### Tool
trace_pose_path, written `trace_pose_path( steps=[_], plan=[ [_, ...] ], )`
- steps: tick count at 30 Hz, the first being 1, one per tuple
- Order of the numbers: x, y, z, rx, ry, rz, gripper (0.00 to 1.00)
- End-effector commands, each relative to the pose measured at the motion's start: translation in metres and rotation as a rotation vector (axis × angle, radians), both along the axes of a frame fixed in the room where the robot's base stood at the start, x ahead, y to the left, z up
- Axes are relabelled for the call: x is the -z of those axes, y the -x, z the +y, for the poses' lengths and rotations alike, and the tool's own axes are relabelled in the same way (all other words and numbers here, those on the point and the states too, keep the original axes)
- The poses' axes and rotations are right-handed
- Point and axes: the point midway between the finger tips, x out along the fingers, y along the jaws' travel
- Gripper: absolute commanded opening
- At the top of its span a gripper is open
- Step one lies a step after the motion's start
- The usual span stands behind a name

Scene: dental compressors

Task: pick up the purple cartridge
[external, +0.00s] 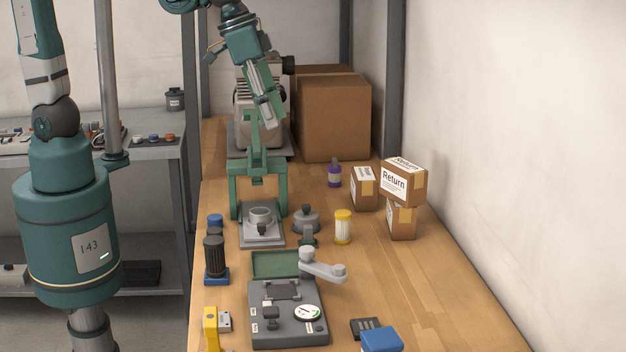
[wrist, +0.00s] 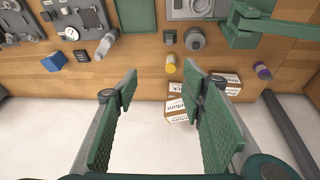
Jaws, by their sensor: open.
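The purple cartridge (external: 334,177) stands upright on the wooden bench, left of the small cardboard boxes and in front of the large brown box. It also shows at the right edge of the wrist view (wrist: 262,71). My gripper (external: 268,120) is high above the bench, to the left of the cartridge and apart from it. In the wrist view my gripper (wrist: 165,92) has its two green fingers spread wide with nothing between them. The cartridge lies outside the fingers, to their right.
Small Return boxes (external: 403,181) stand right of the cartridge, one resting on another. A large brown box (external: 333,115) is behind it. A green press frame (external: 280,180) stands left, and a yellow-capped jar (external: 342,227) in front. Bare bench lies between cartridge and jar.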

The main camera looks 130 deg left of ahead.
Motion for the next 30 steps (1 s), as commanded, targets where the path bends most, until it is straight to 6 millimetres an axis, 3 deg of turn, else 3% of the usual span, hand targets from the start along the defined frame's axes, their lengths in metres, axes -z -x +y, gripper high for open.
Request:
trace_pose_path(
  steps=[15,30],
  plan=[
    [0.045,-0.006,0.125,-0.246,0.073,0.073,0.41],
    [0.107,0.019,0.248,-0.482,0.147,0.137,0.41]
  ],
)
